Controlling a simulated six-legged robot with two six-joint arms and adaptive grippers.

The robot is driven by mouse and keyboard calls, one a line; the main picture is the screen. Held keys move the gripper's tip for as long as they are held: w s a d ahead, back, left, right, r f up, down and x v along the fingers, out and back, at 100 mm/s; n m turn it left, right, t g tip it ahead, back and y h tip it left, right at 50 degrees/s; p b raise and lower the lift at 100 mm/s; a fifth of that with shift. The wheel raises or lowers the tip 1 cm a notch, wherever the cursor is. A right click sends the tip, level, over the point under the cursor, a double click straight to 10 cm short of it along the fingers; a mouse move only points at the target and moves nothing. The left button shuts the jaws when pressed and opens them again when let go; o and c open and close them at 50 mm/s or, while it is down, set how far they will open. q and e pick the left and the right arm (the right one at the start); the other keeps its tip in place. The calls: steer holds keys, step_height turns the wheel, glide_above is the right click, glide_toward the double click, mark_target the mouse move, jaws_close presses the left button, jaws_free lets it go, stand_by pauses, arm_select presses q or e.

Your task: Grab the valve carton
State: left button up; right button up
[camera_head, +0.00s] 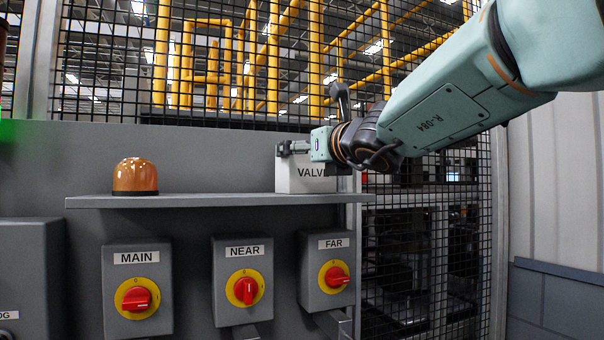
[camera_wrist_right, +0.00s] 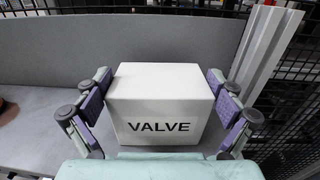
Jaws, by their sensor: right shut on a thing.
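The valve carton (camera_head: 304,182) is a white box with black lettering, upright at the right end of the grey shelf (camera_head: 200,200). In the right wrist view the carton (camera_wrist_right: 160,100) shows its VALVE label facing me. My right gripper (camera_head: 296,147) reaches in from the right at the carton's upper part. In the right wrist view its purple-padded fingers (camera_wrist_right: 160,112) are on both sides of the carton, shut on it. The arm hides the end of the label in the head view. I cannot tell any gap under the carton. My left gripper is not in view.
An amber beacon (camera_head: 135,177) stands on the shelf's left part, with free shelf between it and the carton. Below hang the MAIN (camera_head: 137,298), NEAR (camera_head: 244,290) and FAR (camera_head: 334,276) switches. A grey post (camera_wrist_right: 265,45) and mesh fence stand close to the carton's right.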

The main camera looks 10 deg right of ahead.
steer(key=shift+w+f, duration=0.2)
steer(key=shift+f, duration=0.2)
steer(key=shift+c, duration=0.7)
steer(key=shift+s, duration=0.1)
steer(key=c, duration=0.3)
steer(key=shift+s, duration=0.1)
